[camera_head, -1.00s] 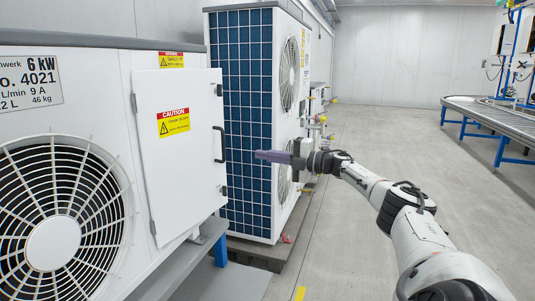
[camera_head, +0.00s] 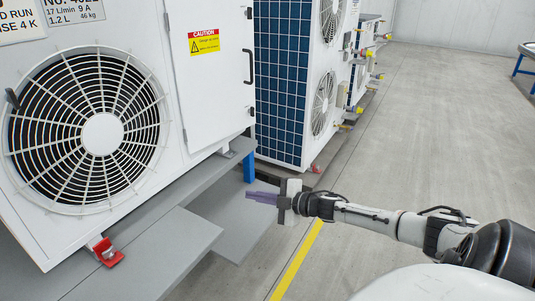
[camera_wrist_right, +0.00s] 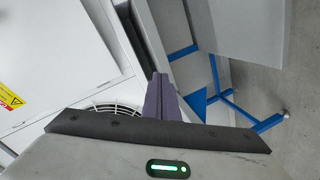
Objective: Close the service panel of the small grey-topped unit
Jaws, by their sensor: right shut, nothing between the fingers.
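The white unit (camera_head: 40,205) with the round fan grille stands at the left in the head view; its top is out of frame now. Its white service panel (camera_head: 215,95) carries a red and yellow caution label and a black handle (camera_head: 249,67) near its right edge. I cannot tell how far the panel stands from the body. My right gripper (camera_head: 262,197), with purple fingers, is shut and empty. It is below and right of the panel, apart from it. My left gripper is out of view.
A grey ledge (camera_head: 165,250) runs below the unit, with a blue support (camera_head: 249,167) behind it. A taller unit with blue fins (camera_head: 283,80) stands beyond. A red foot clamp (camera_head: 108,252) sits at the unit's front corner.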

